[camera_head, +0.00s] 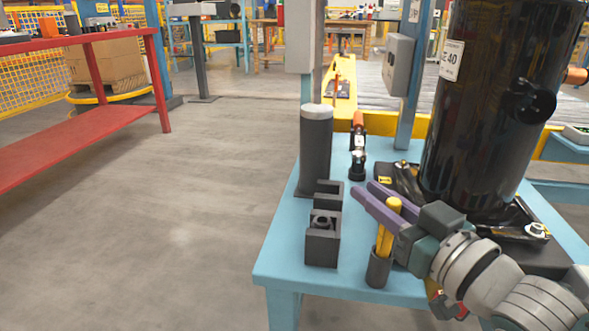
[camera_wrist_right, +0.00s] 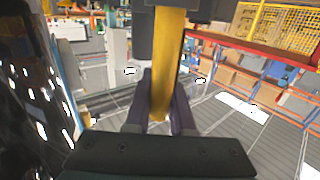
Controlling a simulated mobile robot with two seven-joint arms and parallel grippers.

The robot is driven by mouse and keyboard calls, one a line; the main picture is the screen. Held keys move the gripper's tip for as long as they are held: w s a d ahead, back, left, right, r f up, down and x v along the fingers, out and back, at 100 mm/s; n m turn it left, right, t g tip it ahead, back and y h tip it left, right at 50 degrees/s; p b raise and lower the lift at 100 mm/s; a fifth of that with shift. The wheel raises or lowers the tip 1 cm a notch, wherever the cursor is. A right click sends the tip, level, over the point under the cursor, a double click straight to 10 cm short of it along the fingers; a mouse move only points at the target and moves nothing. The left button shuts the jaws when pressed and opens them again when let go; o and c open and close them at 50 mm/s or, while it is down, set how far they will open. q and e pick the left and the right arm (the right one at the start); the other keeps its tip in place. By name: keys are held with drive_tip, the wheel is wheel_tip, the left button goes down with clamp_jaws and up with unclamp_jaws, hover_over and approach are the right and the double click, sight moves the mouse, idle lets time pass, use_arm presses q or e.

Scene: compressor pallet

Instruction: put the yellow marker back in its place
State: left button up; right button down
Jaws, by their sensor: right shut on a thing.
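The yellow marker (camera_head: 386,238) stands nearly upright, tilted slightly, with its lower end at the mouth of a dark round cup (camera_head: 378,270) on the front of the blue table. How deep it sits in the cup cannot be told. My right gripper (camera_head: 362,189), with purple fingers, reaches in from the right and is shut on the marker near its upper part. In the right wrist view the marker (camera_wrist_right: 167,60) runs between the two purple fingers (camera_wrist_right: 160,115). My left gripper is not in view.
A large black tank (camera_head: 480,110) stands on the blue table (camera_head: 290,262) at right. Left of the cup are dark block holders (camera_head: 322,245) and a grey cylinder (camera_head: 316,150). An orange-and-black tool (camera_head: 358,150) stands behind. The floor at left is open, beyond it a red bench (camera_head: 90,145).

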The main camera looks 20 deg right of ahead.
drive_tip(key=shift+f, duration=0.2)
drive_tip(key=c, duration=0.7)
unclamp_jaws()
drive_tip(key=s+p, duration=0.1)
drive_tip(key=s, duration=0.2)
drive_tip(key=s+p, duration=0.1)
drive_tip(key=s, duration=0.2)
drive_tip(key=s+d+p, duration=0.1)
drive_tip(key=s, duration=0.3)
drive_tip(key=shift+r, duration=0.15)
drive_tip(key=shift+w, duration=0.1)
